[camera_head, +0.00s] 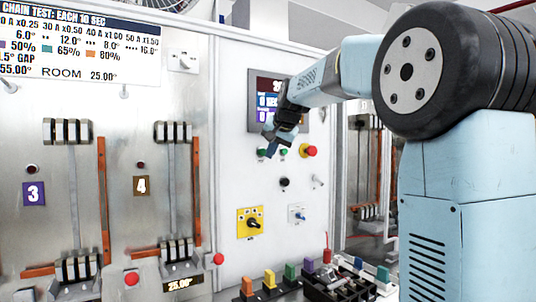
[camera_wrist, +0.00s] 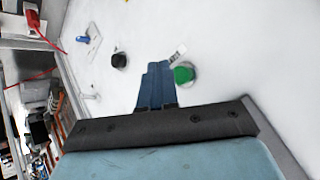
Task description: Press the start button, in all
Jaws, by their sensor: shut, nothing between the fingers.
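My gripper (camera_head: 272,150) is shut and empty, reaching in from the right to the white control panel (camera_head: 240,100). Its dark blue fingers (camera_wrist: 157,72) point at the panel in the wrist view. A green button (camera_wrist: 184,75) sits just right of the fingertips there, with a small label between. In the head view, one green button (camera_head: 284,152) shows just right of the fingers and another green spot (camera_head: 262,152) just left. I cannot read which is the start button, nor tell whether the fingertips touch the panel.
A black knob (camera_head: 284,183), a yellow-plated rotary switch (camera_head: 251,222) and a blue knob (camera_head: 298,215) are below. Coloured parts (camera_head: 269,280) stand at the bottom.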

